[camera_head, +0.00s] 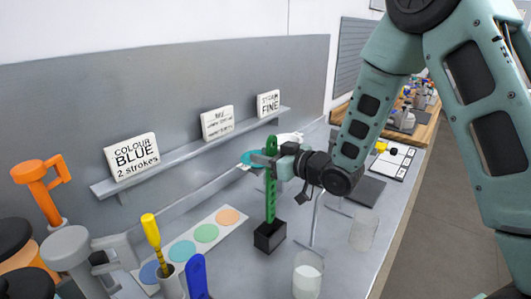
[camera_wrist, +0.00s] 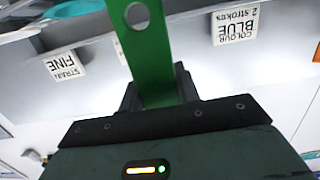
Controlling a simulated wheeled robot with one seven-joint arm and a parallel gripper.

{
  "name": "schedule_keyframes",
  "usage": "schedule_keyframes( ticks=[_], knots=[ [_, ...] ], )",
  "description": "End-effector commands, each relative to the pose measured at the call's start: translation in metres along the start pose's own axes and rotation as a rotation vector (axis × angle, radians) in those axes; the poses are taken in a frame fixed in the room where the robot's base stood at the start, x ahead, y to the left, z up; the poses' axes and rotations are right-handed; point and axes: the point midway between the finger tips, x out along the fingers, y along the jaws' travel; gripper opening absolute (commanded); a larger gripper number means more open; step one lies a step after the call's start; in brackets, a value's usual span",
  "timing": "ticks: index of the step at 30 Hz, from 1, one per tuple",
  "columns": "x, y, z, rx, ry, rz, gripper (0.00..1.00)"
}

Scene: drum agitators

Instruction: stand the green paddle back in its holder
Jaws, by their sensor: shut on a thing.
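The green paddle (camera_head: 270,196) stands about upright, a long strip with holes. My gripper (camera_head: 267,159) is shut on its upper part, coming from the right. In the wrist view the paddle (camera_wrist: 146,52) runs up between the two dark fingers (camera_wrist: 157,92), with a round hole near the top edge. A small black block, the holder (camera_head: 269,238), stands on the bench directly below. The paddle's lower end meets the block's top in the head view; I cannot tell how deep it sits inside.
A palette with coloured discs (camera_head: 206,233) lies left of the holder. A yellow-handled tool (camera_head: 151,232) and a blue paddle (camera_head: 197,275) stand front left. Glass beakers (camera_head: 307,275) stand to the right. A shelf with sign blocks (camera_head: 131,155) runs behind.

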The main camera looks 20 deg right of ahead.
Motion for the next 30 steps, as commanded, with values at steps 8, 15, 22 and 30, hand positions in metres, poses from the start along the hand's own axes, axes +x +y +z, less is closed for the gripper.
schedule_keyframes(
  ticks=[8, 15, 22, 30],
  knots=[
    [0.004, 0.0, 0.025, -0.001, 0.001, 0.0, 0.1],
    [0.006, 0.0, 0.043, -0.001, 0.0, 0.001, 0.1],
    [0.008, 0.0, 0.06, -0.001, 0.0, 0.0, 0.1],
    [0.009, 0.0, 0.068, -0.001, 0.0, 0.0, 0.1]
  ],
)
